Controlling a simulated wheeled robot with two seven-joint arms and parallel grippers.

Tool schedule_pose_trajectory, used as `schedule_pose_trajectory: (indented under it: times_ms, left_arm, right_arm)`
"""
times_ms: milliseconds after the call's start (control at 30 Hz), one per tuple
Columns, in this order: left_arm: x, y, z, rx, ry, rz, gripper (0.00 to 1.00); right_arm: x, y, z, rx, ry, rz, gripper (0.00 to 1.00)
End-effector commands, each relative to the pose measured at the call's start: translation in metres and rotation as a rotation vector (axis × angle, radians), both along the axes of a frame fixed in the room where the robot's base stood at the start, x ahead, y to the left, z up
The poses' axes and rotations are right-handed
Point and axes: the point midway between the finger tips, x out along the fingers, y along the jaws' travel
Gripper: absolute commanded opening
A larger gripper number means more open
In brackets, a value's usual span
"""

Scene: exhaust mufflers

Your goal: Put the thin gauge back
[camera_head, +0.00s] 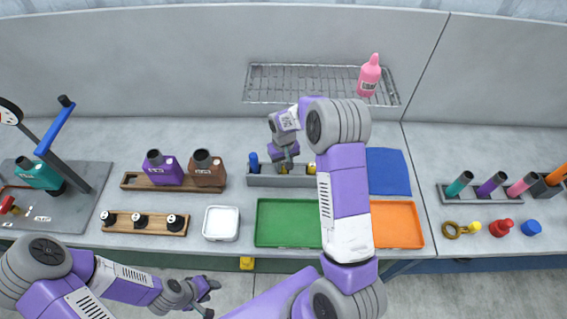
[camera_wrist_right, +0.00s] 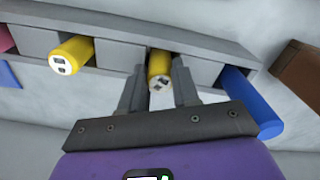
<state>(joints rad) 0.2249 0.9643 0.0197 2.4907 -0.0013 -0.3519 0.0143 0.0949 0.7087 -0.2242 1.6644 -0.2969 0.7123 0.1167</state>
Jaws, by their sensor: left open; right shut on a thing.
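The grey rack (camera_head: 268,181) stands at the back of the bench and holds upright gauges. My right gripper (camera_head: 284,167) is over the rack, shut on a yellow gauge. In the right wrist view, the right gripper (camera_wrist_right: 158,88) has this thin yellow gauge (camera_wrist_right: 159,72) between its fingers. The gauge is at a slot of the rack; how deep it sits is hidden. A thicker-looking yellow gauge (camera_wrist_right: 72,53) and a blue gauge (camera_wrist_right: 252,102) stand in slots either side. My left gripper (camera_head: 205,297) is open and empty in front of the bench.
A green tray (camera_head: 285,240), an orange tray (camera_head: 405,240) and a white dish (camera_head: 221,223) lie in front of the rack. A blue mat (camera_head: 388,172) is right of it. Purple and brown mufflers (camera_head: 207,172) stand left. A wire shelf (camera_head: 290,85) is behind.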

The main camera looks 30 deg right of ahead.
Motion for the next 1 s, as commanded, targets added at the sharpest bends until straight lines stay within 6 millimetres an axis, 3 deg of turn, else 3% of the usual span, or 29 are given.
schedule_pose_trajectory:
  times_ms: [333, 367, 500, 833, 1000]
  left_arm:
    - [0.000, 0.000, -0.004, 0.000, 0.000, 0.000, 0.43]
    - [0.000, 0.000, -0.003, 0.000, 0.000, 0.000, 0.43]
    - [0.000, 0.000, -0.003, 0.000, 0.000, 0.000, 0.43]
    - [0.000, 0.000, -0.001, 0.000, 0.000, 0.000, 0.43]
    - [0.000, 0.000, 0.001, 0.000, 0.000, 0.000, 0.43]
  right_arm:
    - [0.000, 0.000, -0.004, 0.000, -0.002, 0.000, 0.04]
    - [0.000, 0.000, -0.004, 0.000, -0.001, 0.000, 0.34]
    - [0.000, 0.000, -0.003, 0.000, -0.001, 0.000, 0.55]
    - [0.000, 0.000, -0.001, 0.000, -0.001, 0.000, 0.56]
    - [0.002, 0.000, 0.019, -0.001, -0.006, 0.001, 0.56]
